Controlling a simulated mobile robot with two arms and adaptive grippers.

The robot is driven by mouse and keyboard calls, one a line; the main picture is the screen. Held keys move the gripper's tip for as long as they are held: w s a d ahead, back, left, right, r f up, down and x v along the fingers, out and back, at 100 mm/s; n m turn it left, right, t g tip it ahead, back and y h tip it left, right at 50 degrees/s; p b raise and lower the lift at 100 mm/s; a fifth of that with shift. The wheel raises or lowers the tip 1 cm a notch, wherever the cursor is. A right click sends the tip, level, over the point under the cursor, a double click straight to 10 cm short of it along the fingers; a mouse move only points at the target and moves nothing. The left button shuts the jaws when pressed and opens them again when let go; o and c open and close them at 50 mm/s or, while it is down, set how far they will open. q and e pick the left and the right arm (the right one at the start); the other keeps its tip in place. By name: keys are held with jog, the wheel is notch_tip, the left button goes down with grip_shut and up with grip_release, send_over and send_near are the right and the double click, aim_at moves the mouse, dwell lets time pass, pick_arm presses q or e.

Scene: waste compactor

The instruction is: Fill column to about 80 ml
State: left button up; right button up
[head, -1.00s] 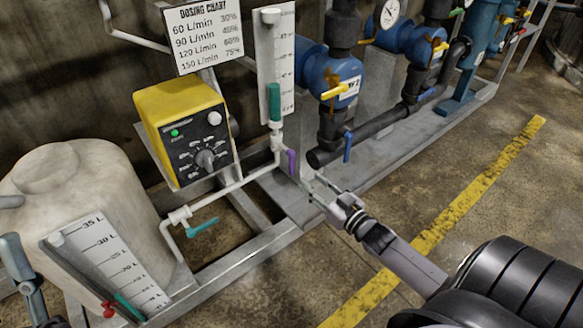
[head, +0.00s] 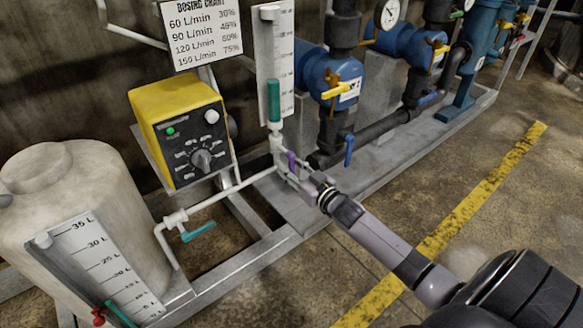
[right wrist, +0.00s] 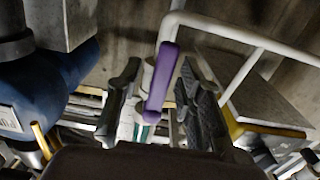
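The calibration column (head: 274,50) is a narrow upright tube on a white scale board (head: 287,65). Green liquid (head: 274,101) fills its lower part; the scale numbers are too small to read. A purple valve handle (head: 291,161) sits on the white pipe just below the column. My right gripper (head: 293,177) is at this handle. My left gripper is not in view.
A yellow pump box (head: 180,125) with a dial stands left of the column. A teal valve handle (head: 198,232) is on the lower pipe. A white tank (head: 75,200) is at left. The floor in front is clear.

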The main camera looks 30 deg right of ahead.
jog(key=shift+c, duration=0.4)
grip_shut()
dwell(0.4)
